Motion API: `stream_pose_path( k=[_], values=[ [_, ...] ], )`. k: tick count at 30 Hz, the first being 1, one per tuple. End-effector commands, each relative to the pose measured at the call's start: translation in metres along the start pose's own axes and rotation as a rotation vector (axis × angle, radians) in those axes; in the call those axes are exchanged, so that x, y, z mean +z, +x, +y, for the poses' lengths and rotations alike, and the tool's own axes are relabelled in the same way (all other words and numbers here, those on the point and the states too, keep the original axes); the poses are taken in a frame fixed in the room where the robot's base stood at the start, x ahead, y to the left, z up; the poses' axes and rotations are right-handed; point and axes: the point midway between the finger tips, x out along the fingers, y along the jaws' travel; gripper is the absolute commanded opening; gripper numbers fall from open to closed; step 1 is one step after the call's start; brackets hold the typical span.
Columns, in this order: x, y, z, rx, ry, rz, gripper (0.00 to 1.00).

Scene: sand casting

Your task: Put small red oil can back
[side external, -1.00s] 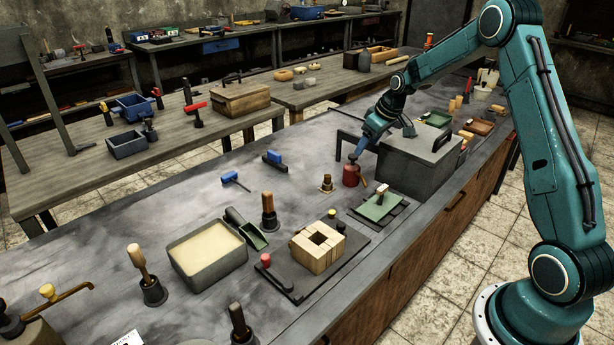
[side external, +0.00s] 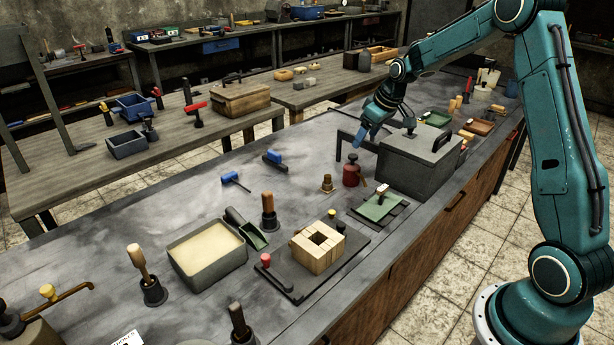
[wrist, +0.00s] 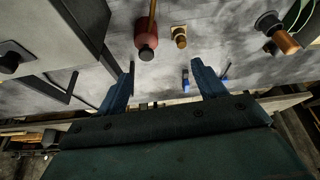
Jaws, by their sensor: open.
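The small red oil can (side external: 351,174) stands upright on the grey bench, just left of a grey lidded box. It has a dark top, and a thin spout shows beside it. It also shows in the wrist view (wrist: 146,38), beyond my fingers and left of centre between them. My gripper (side external: 362,145) is above and behind the can in the side view, apart from it. In the wrist view my gripper (wrist: 168,78) has its two blue fingers spread wide with nothing between them.
The grey lidded box (side external: 415,165) with a handle stands close to the can's right. A small brass piece (side external: 327,183) stands to its left, and a green plate (side external: 378,207) lies in front. Blue-headed tools (side external: 273,157) lie farther left.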

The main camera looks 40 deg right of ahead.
Motion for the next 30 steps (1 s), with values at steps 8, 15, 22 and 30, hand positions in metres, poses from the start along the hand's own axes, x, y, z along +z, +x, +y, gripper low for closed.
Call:
stream_pose_path(
  k=[8, 15, 22, 30],
  values=[
    [0.003, -0.073, -0.061, 0.018, -0.005, 0.010, 0.70],
    [0.024, -0.129, -0.111, 0.028, 0.001, 0.020, 0.70],
    [0.057, -0.173, -0.153, 0.035, 0.009, 0.034, 0.70],
    [0.107, -0.213, -0.194, 0.038, 0.027, 0.055, 0.70]
  ],
)
